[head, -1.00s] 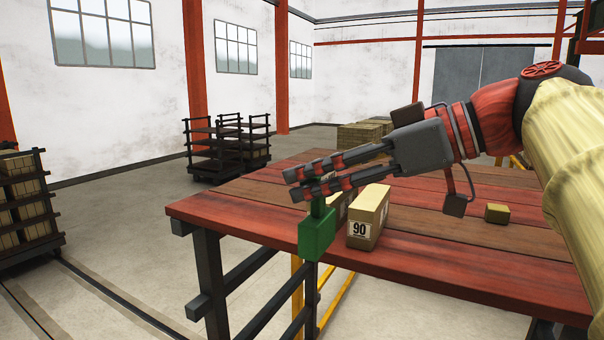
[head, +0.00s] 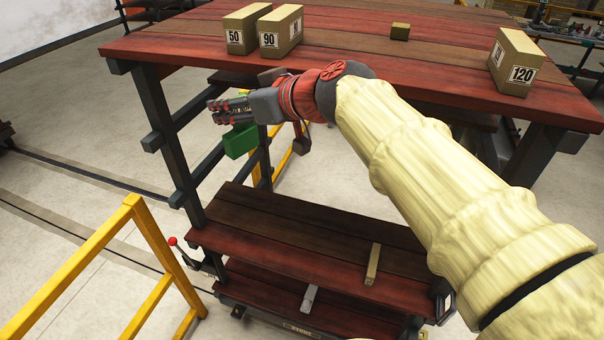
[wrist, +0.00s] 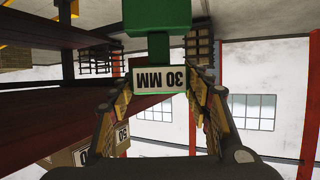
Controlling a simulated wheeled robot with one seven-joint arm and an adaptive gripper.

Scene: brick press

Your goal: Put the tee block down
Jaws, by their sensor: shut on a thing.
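The green tee block (head: 240,141) hangs from my gripper (head: 230,110) in the head view, off the near-left edge of the upper red plank table (head: 330,50). My gripper is shut on the block's narrower part, and the wide green part hangs below the fingers. In the wrist view the block (wrist: 157,17) is at the top, with an upside-down "30 MM" label between the fingers (wrist: 160,90). It looks clear of the table and of the lower plank shelf (head: 290,235); the exact gap cannot be told.
The lower shelves hold a tan bar (head: 372,265) and a grey bar (head: 309,298). A yellow rail (head: 140,225) stands at the left.

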